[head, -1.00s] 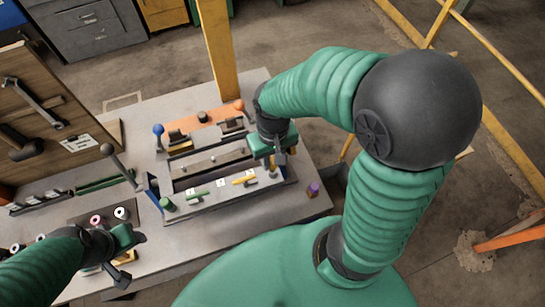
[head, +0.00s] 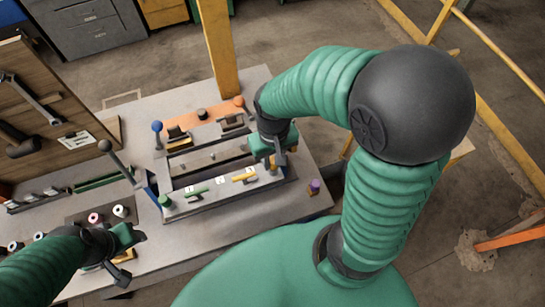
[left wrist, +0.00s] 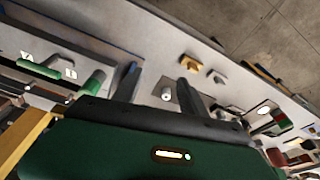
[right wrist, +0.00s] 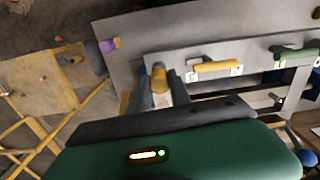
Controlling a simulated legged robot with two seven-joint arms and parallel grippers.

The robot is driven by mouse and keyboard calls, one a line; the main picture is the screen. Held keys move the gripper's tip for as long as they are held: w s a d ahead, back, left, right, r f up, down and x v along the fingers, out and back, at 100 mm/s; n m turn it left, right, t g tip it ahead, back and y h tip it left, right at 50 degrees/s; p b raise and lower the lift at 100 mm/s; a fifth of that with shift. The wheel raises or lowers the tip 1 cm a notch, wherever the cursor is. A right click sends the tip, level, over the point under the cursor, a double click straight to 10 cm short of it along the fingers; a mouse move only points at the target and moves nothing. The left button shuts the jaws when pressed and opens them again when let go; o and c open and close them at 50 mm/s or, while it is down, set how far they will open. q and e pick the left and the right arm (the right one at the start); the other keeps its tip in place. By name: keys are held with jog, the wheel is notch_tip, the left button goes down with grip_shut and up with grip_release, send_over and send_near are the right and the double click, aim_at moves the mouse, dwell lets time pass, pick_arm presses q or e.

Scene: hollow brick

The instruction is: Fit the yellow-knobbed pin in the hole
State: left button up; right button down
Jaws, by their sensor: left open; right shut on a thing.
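The yellow-knobbed pin shows as a yellow-orange knob (right wrist: 159,78) between the fingers of my right gripper (right wrist: 161,90) in the right wrist view. The right gripper is shut on it. In the head view my right gripper (head: 276,162) is at the right front corner of the grey fixture (head: 225,194), and the pin is mostly covered by the fingers. The pin's shaft and the hole are hidden, so I cannot tell how they line up. My left gripper (head: 130,258) is open and empty over the left front of the bench; its spread fingers show in the left wrist view (left wrist: 160,92).
The fixture carries a green knob (head: 166,201), a green handle (head: 197,192) and a yellow handle (head: 244,176). Blue- (head: 157,127) and orange-topped (head: 238,102) levers stand behind. A purple-topped piece (head: 314,187) sits right of the fixture. White and pink spools lie near my left gripper.

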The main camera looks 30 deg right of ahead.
pick_arm(q)
jog(key=shift+f+b, duration=0.35)
jog(key=shift+f, duration=0.1)
pick_arm(e)
jog(key=shift+f, duration=0.65)
jog(key=c, duration=1.1)
grip_release()
pick_arm(q)
jog(key=shift+r, duration=0.15)
pick_arm(e)
notch_tip(320, 180, up, 17)
